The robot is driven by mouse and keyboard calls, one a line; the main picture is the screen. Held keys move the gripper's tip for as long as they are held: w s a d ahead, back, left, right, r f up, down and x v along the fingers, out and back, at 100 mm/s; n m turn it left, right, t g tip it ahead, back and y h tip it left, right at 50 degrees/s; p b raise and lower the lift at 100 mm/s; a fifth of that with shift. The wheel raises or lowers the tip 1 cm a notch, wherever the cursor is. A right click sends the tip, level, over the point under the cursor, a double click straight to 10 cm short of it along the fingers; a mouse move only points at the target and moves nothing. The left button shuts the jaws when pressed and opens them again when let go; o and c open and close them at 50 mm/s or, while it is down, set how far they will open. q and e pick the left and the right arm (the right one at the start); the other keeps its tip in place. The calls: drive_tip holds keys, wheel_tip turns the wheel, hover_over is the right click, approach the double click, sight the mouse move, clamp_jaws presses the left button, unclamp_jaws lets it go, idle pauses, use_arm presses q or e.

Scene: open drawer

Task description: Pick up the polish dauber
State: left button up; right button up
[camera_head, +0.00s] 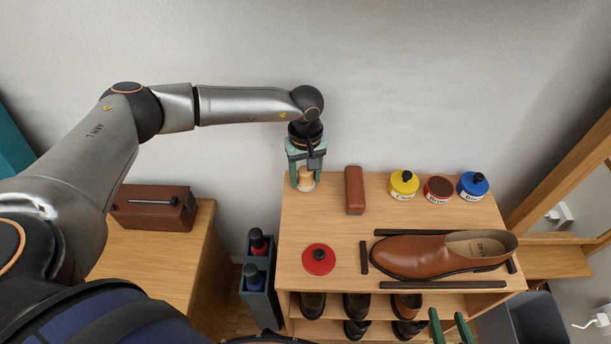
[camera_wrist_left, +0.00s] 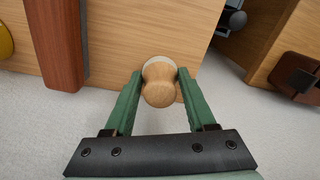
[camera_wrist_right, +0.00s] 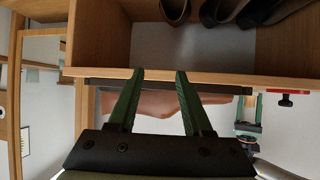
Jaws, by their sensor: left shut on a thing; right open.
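The polish dauber (camera_head: 306,180) has a rounded light wood handle and a pale base. It stands at the back left corner of the wooden bench top (camera_head: 330,221). My left gripper (camera_head: 304,178) comes down from above and is shut on the dauber; its green fingers sit on both sides of the handle. In the left wrist view the dauber (camera_wrist_left: 159,84) is between the fingertips (camera_wrist_left: 157,76). I cannot tell whether its base touches the bench. My right gripper (camera_head: 448,322) is open and empty at the bench's front; it also shows in the right wrist view (camera_wrist_right: 160,76).
A brown block (camera_head: 354,190) lies just right of the dauber. A brown shoe (camera_head: 420,256) lies between dark strips. A red lid (camera_head: 318,259) lies front left. Shoes fill the shelves below.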

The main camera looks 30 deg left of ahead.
sight(307, 174)
use_arm(q)
drive_tip(key=shift+r, duration=0.4)
wheel_tip(307, 174, up, 2)
drive_tip(key=shift+r+p, duration=0.25)
drive_tip(key=shift+p, duration=0.05)
drive_tip(key=shift+s+d+r, duration=0.45)
drive_tip(key=shift+s+r, duration=0.05)
drive_tip(key=shift+r, duration=0.15)
drive_tip(key=s+d+r+p, duration=0.1)
drive_tip(key=s+d+r, duration=0.7)
drive_tip(key=s, duration=0.1)
drive_tip(key=shift+s+d+p, duration=0.2)
drive_tip(key=shift+s+p, duration=0.05)
drive_tip(key=shift+p, duration=0.1)
use_arm(e)
drive_tip(key=s+f, duration=0.1)
drive_tip(key=s+f+g, duration=0.1)
drive_tip(key=s+g, duration=0.1)
drive_tip(key=shift+s+a+f, duration=0.15)
drive_tip(key=shift+a+f, duration=0.1)
drive_tip(key=shift+f, duration=0.15)
use_arm(q)
drive_tip(key=o, duration=0.8)
drive_tip(key=c, duration=0.6)
